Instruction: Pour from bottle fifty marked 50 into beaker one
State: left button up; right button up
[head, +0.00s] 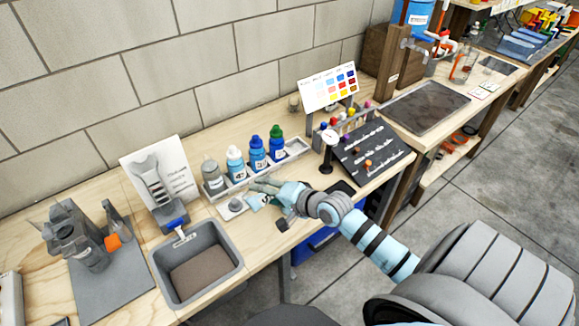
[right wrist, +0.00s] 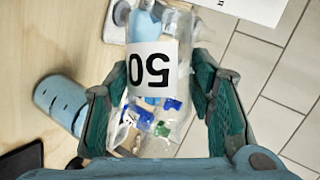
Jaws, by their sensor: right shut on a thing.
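My right gripper (head: 264,193) is above the bench front, beside the bottle tray. In the right wrist view its green finger pads are shut on the clear bottle fifty (right wrist: 152,72). Its white label reads 50 upside down in that view. Light blue shows through the bottle. A light-blue cylinder with dark marks (right wrist: 60,102) stands left of it in the right wrist view; I cannot tell if it is beaker one. In the head view the held bottle is mostly hidden by the gripper. My left gripper is not in view.
A grey tray (head: 296,147) holds several capped bottles (head: 257,154) behind my gripper. A colour chart (head: 329,88) stands behind.

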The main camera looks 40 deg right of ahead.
jog(key=shift+f+y+b, duration=0.1)
jog(key=shift+y+b, duration=0.2)
jog(key=shift+b, duration=0.2)
jog(key=shift+d+r+m, duration=0.2)
jog(key=shift+r+m, duration=0.1)
jog(key=shift+m, duration=0.1)
dwell(1.1)
jog(key=shift+d+r+m+y, duration=0.25)
jog(key=shift+m+y, duration=0.05)
jog(key=shift+y, duration=0.2)
dwell(0.8)
jog(key=shift+d+r+m+t+y+b, duration=0.15)
jog(key=shift+r+m+t+y+b, duration=0.3)
jog(key=shift+b, duration=0.3)
dwell(1.7)
jog(key=shift+d+r+m+b, duration=0.15)
jog(key=shift+r+m+b, duration=0.15)
jog(key=shift+m+b, duration=0.2)
dwell(1.0)
